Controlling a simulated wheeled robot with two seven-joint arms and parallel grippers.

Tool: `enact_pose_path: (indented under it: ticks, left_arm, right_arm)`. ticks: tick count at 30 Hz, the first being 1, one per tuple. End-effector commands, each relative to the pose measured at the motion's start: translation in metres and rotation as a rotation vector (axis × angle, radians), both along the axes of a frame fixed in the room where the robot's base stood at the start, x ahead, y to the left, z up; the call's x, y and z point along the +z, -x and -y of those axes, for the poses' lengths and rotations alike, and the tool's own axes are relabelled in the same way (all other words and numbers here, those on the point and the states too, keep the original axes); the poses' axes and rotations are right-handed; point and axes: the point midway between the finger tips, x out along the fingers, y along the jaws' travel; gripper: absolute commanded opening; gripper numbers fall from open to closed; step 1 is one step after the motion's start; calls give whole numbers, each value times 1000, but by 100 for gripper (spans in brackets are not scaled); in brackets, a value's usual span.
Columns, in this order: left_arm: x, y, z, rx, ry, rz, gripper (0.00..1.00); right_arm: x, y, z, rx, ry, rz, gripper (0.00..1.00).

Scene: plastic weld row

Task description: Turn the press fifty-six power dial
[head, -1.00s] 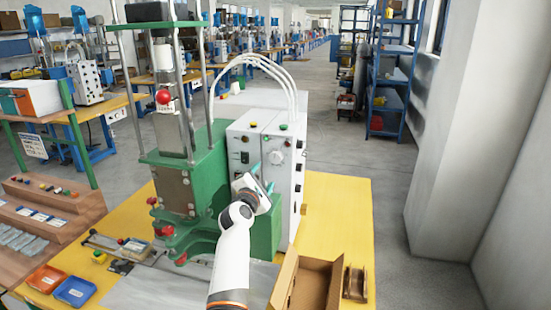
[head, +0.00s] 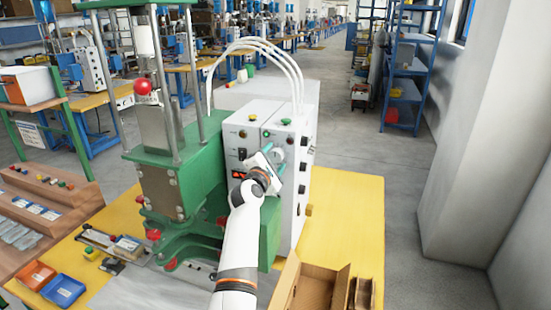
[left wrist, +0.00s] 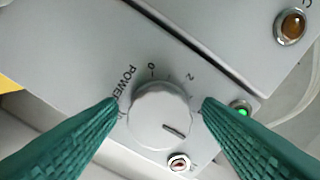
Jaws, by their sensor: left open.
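The white round power dial (left wrist: 160,115) sits on the grey control panel, with the word POWER and a number scale beside it; its dark pointer line faces lower right in the left wrist view. My left gripper (left wrist: 160,106) is open, with one green ridged finger on each side of the dial. I cannot tell whether the fingertips touch it. In the head view my left gripper (head: 276,157) is at the front of the control box (head: 243,125) and covers most of the dial. My right gripper is not in view.
The green press (head: 170,185) stands left of the box. A green lamp (left wrist: 241,107) and an amber lamp (left wrist: 293,25) are near the dial. An open cardboard box (head: 310,290) is at the table's front. The yellow tabletop (head: 345,215) is clear on the right.

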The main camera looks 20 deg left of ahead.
Motion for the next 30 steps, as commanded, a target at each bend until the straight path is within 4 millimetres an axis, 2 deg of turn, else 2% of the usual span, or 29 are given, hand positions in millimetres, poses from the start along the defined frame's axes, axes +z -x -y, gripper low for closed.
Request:
enact_pose_path:
  ticks: [2, 5, 9, 10, 15, 20, 30]
  left_arm:
    - [0, 0, 0, 0, 0, 0, 59]
    - [0, 0, 0, 1, 0, -1, 42]
    - [0, 0, 0, 1, 0, -1, 19]
    - [0, 0, 0, 1, 0, -1, 16]
    - [0, 0, 0, 1, -10, 0, 16]
    - [0, 0, -1, 1, -52, 3, 16]
    - [2, 0, 0, 0, -292, 12, 16]
  right_arm:
    - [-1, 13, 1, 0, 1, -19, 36]
    - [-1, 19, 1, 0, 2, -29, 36]
    - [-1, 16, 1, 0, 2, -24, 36]
    - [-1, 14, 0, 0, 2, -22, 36]
    - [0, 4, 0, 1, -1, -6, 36]
    - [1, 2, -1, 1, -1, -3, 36]
    - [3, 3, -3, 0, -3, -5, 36]
